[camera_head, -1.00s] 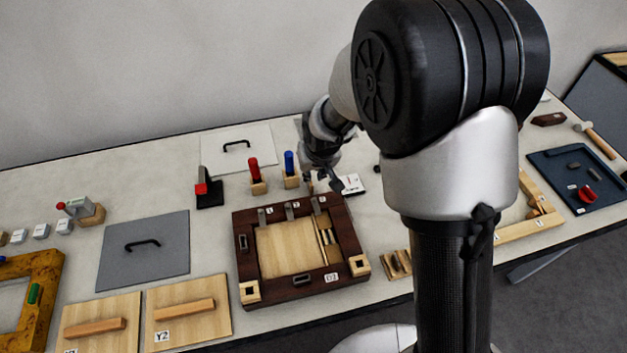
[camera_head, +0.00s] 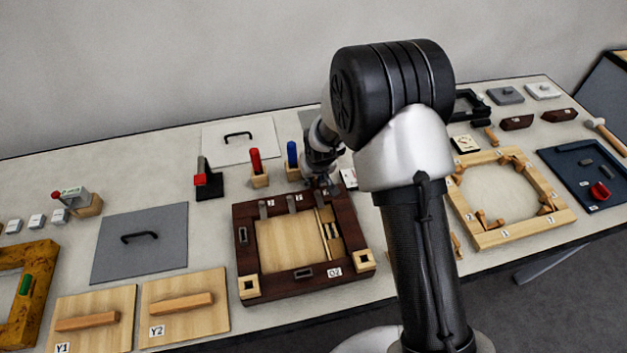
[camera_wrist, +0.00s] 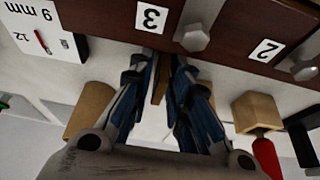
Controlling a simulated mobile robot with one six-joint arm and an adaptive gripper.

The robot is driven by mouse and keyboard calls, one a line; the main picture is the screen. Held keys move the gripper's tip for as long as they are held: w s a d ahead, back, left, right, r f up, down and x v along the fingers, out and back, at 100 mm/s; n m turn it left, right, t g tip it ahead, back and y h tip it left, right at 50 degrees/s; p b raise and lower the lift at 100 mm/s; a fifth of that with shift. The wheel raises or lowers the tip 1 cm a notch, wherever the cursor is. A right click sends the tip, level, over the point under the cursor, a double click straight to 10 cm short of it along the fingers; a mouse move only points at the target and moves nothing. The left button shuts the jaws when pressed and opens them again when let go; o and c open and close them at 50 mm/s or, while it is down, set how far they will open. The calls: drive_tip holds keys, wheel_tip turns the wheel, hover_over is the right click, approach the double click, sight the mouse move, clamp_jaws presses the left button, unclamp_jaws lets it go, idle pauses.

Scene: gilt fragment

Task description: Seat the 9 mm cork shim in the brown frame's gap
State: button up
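The brown frame (camera_head: 245,275) lies on the table in the head view, around a pale wooden panel. Its open strip (camera_head: 327,226), with pale wooden pieces in it, runs along the panel's right side. My gripper (camera_head: 322,185) is at the frame's far edge, near the right corner. In the wrist view my gripper (camera_wrist: 170,72) has its blue-padded fingers close together, with a thin tan strip between them, seemingly the cork shim (camera_wrist: 158,88). The frame's dark side (camera_wrist: 225,45), with labels 2 and 3 and metal clips, is just beyond the fingertips. The shim's lower part is hidden by the fingers.
A red-handled tool (camera_head: 255,160) and a blue-handled tool (camera_head: 292,155) stand in wooden blocks behind the frame. A white device marked 9 mm (camera_wrist: 40,30) lies close by. A pale round-opening frame (camera_head: 555,190) lies to the right, a grey lidded panel (camera_head: 120,265) to the left.

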drive_tip(key=shift+c, duration=0.4)
clamp_jaws()
drive_tip(key=shift+r, duration=0.1)
wheel_tip(320, 180, up, 20)
drive_tip(key=p, duration=0.5)
drive_tip(key=s+d+f+m+b, duration=0.1)
drive_tip(key=s+d+f, duration=0.3)
drive_tip(key=s+d, duration=0.3)
drive_tip(key=s+d+f+m+h+b, duration=0.1)
drive_tip(key=s+d+f+m, duration=0.1)
drive_tip(key=s+d+f, duration=0.2)
drive_tip(key=s+d, duration=0.3)
drive_tip(key=d, duration=0.2)
drive_tip(key=shift+s+d, duration=0.35)
drive_tip(key=shift+s, duration=0.05)
